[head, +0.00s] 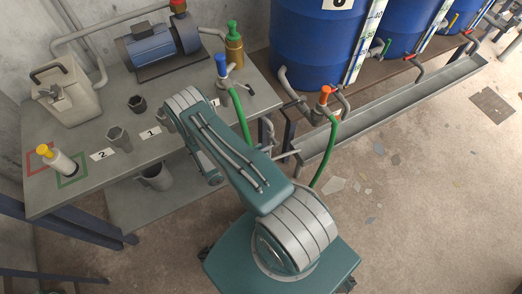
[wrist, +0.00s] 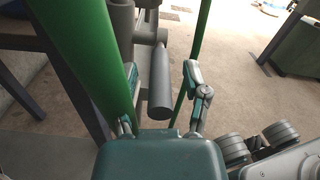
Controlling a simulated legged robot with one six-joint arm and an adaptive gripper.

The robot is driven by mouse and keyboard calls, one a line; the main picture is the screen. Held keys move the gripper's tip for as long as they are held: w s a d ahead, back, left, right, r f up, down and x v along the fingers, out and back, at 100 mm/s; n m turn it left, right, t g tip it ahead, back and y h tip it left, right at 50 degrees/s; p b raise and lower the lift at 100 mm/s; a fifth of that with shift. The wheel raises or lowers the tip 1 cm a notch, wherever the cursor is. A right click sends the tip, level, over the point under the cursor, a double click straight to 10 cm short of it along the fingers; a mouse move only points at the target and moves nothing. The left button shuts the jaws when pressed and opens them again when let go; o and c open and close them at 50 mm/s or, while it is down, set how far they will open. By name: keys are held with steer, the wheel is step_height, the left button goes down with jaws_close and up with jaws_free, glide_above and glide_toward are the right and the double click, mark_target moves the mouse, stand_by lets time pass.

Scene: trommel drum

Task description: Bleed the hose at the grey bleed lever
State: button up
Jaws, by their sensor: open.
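A grey cylindrical bar (wrist: 161,92), which looks like the bleed lever, points toward the camera in the wrist view. My gripper (wrist: 160,72) is open, with one finger on each side of the bar; I cannot tell whether either touches it. The green hose (wrist: 85,55) passes close on the left, partly covering the left finger. A thinner green length (wrist: 196,45) runs behind the right finger. In the head view the hose (head: 240,117) hangs from a blue-topped coupling (head: 222,66), and another length rises to an orange-topped coupling (head: 325,96). My arm hides the gripper there.
The grey workbench (head: 90,185) carries a pump (head: 150,45), a jug (head: 65,90), numbered cups and a yellow-capped bottle (head: 58,160). Blue drums (head: 310,45) stand behind a long metal trough (head: 400,105). The concrete floor (head: 430,200) at right is mostly clear.

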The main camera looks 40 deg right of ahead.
steer(key=shift+d, duration=0.1)
jaws_close()
